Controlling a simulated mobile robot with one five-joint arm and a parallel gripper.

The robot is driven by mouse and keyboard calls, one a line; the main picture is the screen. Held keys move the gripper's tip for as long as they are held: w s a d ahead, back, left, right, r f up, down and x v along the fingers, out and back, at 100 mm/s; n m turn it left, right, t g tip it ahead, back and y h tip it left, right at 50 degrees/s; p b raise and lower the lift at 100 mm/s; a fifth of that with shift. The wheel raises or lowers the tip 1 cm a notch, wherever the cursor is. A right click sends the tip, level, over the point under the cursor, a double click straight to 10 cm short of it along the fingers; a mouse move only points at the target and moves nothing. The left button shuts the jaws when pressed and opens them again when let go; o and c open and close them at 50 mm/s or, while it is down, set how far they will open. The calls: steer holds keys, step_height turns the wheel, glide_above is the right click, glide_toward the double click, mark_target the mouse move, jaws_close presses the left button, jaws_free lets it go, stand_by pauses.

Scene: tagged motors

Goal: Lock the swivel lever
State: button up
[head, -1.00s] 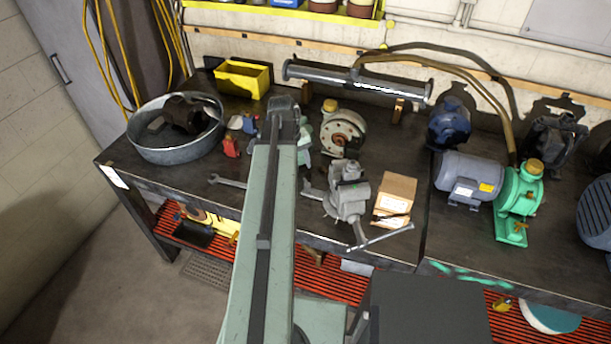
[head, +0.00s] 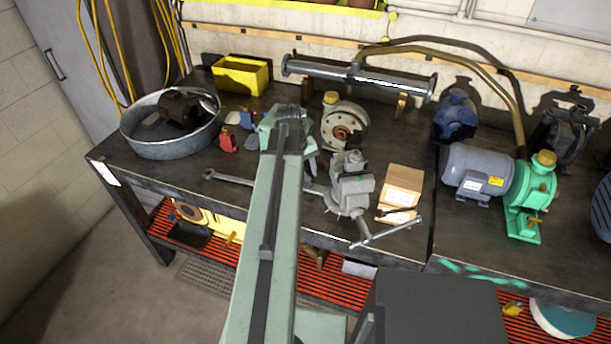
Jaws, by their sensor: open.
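The grey bench vise (head: 352,190) stands near the front edge of the bench, just right of my arm, with its long bar handle (head: 385,233) sticking out over the edge. I cannot clearly pick out the swivel lever. A thin grey rod (head: 316,189) shows at the left of the vise base, partly behind my arm; I cannot tell if it is the lever or the wrench's far end. My gripper (head: 312,165) is open, left of and slightly behind the vise, mostly hidden by my wrist. No contact with the vise is visible.
A wrench (head: 232,179) lies left of my arm. A cardboard box (head: 402,186) stands right of the vise, and a round flanged pump (head: 344,128) behind it. A metal basin (head: 165,150), red item (head: 227,142), yellow bin (head: 240,76) and motors (head: 478,168) crowd the bench.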

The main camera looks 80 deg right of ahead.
jaws_close()
steer(key=shift+d, duration=0.2)
steer(key=shift+a, duration=0.1)
steer(key=shift+m, duration=0.3)
steer(key=m, duration=0.3)
steer(key=shift+s+y, duration=0.2)
steer(key=shift+y, duration=0.2)
steer(key=shift+s+m+g+y, duration=0.1)
steer(key=shift+m+g+y, duration=0.1)
steer(key=shift+m, duration=1)
steer(key=shift+s+m+g+y, duration=0.1)
steer(key=shift+m+y, duration=0.1)
steer(key=shift+m, duration=1)
jaws_free()
